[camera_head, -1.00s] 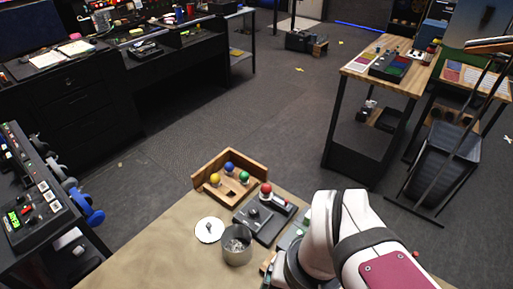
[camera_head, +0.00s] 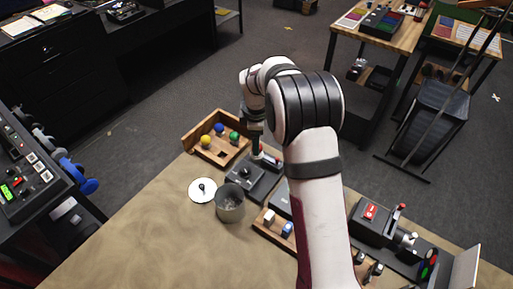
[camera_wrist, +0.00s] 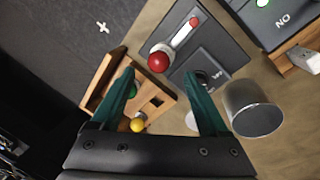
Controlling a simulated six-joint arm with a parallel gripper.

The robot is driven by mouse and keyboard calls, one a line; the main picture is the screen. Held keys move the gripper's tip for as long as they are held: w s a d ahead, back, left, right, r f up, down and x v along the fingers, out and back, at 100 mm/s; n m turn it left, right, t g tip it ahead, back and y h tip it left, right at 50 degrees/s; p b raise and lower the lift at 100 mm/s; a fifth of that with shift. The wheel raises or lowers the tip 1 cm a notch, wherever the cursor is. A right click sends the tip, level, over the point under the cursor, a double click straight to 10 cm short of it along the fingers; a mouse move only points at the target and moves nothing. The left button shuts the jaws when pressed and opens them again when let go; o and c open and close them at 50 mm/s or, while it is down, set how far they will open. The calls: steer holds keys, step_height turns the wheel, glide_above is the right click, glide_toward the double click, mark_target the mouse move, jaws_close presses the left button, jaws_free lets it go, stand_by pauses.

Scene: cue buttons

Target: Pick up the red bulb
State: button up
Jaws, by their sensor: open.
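The red bulb (camera_wrist: 158,61) shows in the wrist view as a round red ball with a pale base, at the edge of a dark grey device (camera_wrist: 210,58). My gripper (camera_wrist: 159,74) is open and empty, its two green fingers pointing toward the bulb. The bulb appears just beyond the fingertips, roughly centred between them; I cannot tell the remaining height gap. In the head view my gripper (camera_head: 254,146) hangs over the device (camera_head: 245,182), and the bulb is mostly hidden there by the gripper and arm.
A wooden tray (camera_head: 190,143) holds yellow (camera_head: 206,140), blue (camera_head: 219,129) and green (camera_head: 234,137) bulbs, left of the gripper. A metal cup (camera_head: 230,205) and a white disc (camera_head: 202,190) stand near the device. A box with a red button (camera_head: 370,212) stands to the right.

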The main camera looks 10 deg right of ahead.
steer(key=f, duration=0.3)
steer(key=w+f, duration=0.1)
steer(key=f, duration=0.1)
steer(key=shift+d, duration=0.35)
jaws_close()
steer(key=shift+r, duration=0.15)
steer(key=shift+r, duration=0.4)
step_height(320, 180, up, 3)
steer(key=shift+f, duration=0.1)
steer(key=s+d+r, duration=0.6)
steer(key=d+r, duration=0.1)
steer(key=d, duration=0.3)
steer(key=shift+r, duration=0.1)
